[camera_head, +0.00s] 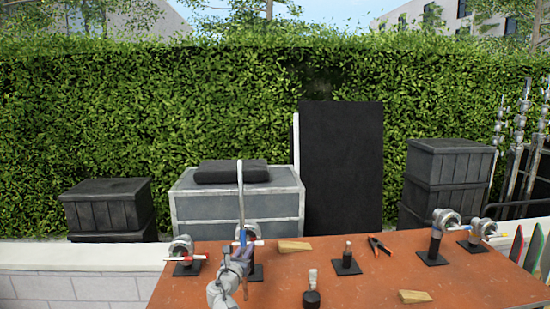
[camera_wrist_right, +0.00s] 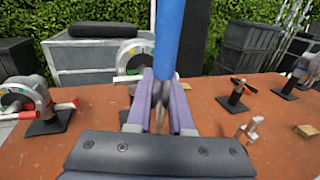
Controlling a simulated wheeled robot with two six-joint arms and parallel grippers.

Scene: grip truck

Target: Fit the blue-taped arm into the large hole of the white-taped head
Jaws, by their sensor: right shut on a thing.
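The blue-taped arm is a long thin grey rod (camera_head: 240,190), held upright. In the right wrist view its blue stretch (camera_wrist_right: 168,40) rises between the purple fingers. My right gripper (camera_wrist_right: 160,95) is shut on it, above the table; it also shows in the head view (camera_head: 238,262). A round metal head (camera_wrist_right: 132,58) on a black stand is behind the gripper, partly hidden, with a pale bar on its front. It looks like the white-taped head, but I cannot tell surely. The rod's lower end and the large hole are not clear. My left gripper is not in view.
Another head (camera_head: 181,248) with a red handle stands at the left of the brown table (camera_head: 380,290). Two more heads (camera_head: 445,222) (camera_head: 478,230) stand at the right. Wooden wedges (camera_head: 294,246) (camera_head: 414,296), pliers (camera_head: 378,245) and a small black stand (camera_head: 346,266) lie between.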

